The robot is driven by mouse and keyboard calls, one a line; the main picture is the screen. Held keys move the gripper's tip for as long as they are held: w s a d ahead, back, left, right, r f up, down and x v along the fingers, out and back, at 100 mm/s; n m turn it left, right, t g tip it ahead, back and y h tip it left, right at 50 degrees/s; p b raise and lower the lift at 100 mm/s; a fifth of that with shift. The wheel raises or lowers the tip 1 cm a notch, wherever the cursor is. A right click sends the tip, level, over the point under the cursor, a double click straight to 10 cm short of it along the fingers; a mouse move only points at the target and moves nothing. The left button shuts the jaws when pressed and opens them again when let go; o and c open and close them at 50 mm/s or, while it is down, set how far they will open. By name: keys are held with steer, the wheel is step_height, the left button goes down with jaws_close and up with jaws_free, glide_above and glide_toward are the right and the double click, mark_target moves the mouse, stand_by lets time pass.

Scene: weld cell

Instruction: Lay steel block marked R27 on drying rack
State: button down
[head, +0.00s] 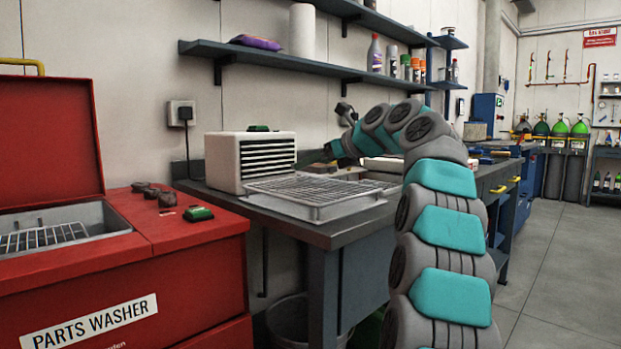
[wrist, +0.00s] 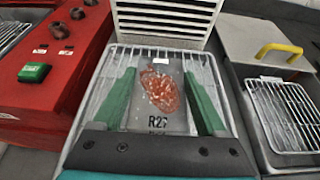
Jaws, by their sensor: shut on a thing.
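The steel block marked R27 (wrist: 137,103) is grey with a rust-red, speckled patch on its face. It is between the two green fingers of my gripper (wrist: 160,92) in the wrist view, and the gripper is shut on it. The lower part of its marking is partly cut off by the gripper body. The wire drying rack (head: 315,188) stands on the bench in front of a white slatted unit. In the wrist view the rack (wrist: 98,97) shows behind and around the block. In the head view my gripper (head: 312,159) is above the rack's back edge; the block is not clear there.
The white slatted unit (head: 252,160) stands at the back of the bench. The red parts washer (head: 190,235), lid open, is at left. In the wrist view, a second wire grid (wrist: 284,112) and a grey lid with a yellow handle (wrist: 255,43) lie right of the rack.

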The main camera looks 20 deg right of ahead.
mark_target(311, 186)
steer(key=shift+w, duration=0.6)
steer(key=shift+w+a, duration=0.1)
steer(key=shift+f+b, duration=1.15)
steer(key=shift+f, duration=0.55)
steer(key=shift+f, duration=0.15)
jaws_free()
steer(key=shift+w+f, duration=0.1)
steer(key=p+v, duration=0.2)
steer(key=v, duration=0.9)
steer(key=shift+r, duration=0.2)
steer(key=shift+s+r, duration=0.1)
steer(key=shift+s, duration=0.4)
